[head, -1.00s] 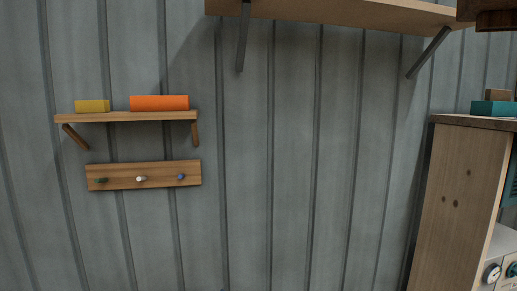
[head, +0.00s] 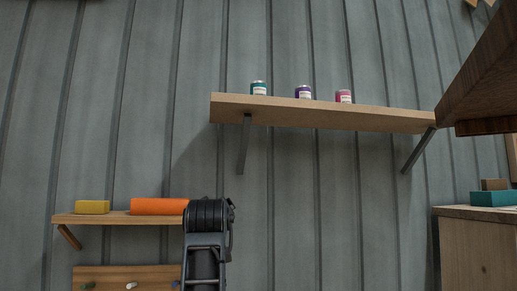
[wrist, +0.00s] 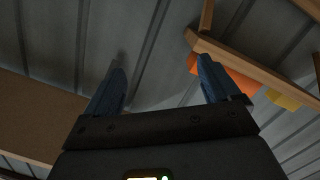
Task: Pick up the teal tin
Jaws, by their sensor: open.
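The teal tin (head: 258,88) stands upright at the left end of the high wooden shelf (head: 320,113) in the head view. It has a pale label, and its base is partly hidden by the shelf's front edge. My arm rises at the lower middle of the head view, below and left of that shelf, well apart from the tin. In the wrist view my gripper (wrist: 163,85) is open, with nothing between its two fingers. The tin does not show in the wrist view.
A purple tin (head: 303,92) and a pink tin (head: 344,97) stand to the right on the same shelf. A lower shelf (head: 120,219) holds a yellow block (head: 92,207) and an orange block (head: 158,206), close to my arm. A dark wooden overhang (head: 490,75) juts in at right.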

